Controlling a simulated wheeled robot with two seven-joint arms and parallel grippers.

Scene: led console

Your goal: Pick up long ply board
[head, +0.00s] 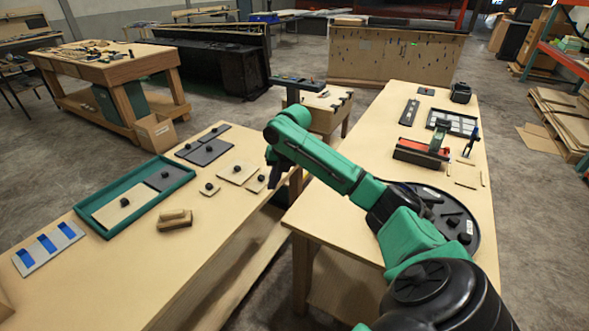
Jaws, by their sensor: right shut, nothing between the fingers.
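A long light ply board (140,199) with a black knob lies in the left part of the green tray (88,216) on the left table. Smaller ply boards with black knobs lie right of the tray: one plate (231,171), a narrow piece (255,186) near the table edge, and a small piece (209,194). I cannot tell for certain which piece the task names. My right gripper (273,180) is shut and empty, just right of the narrow piece, by the left table's right edge. Its fingertips are small and dark. My left gripper is not in view.
Dark boards (212,151) with knobs lie behind the small ply pieces. A wooden block (174,222) and a blue-slotted panel (43,252) lie nearer. A gap separates the left table from the right table (335,232), which my right arm crosses.

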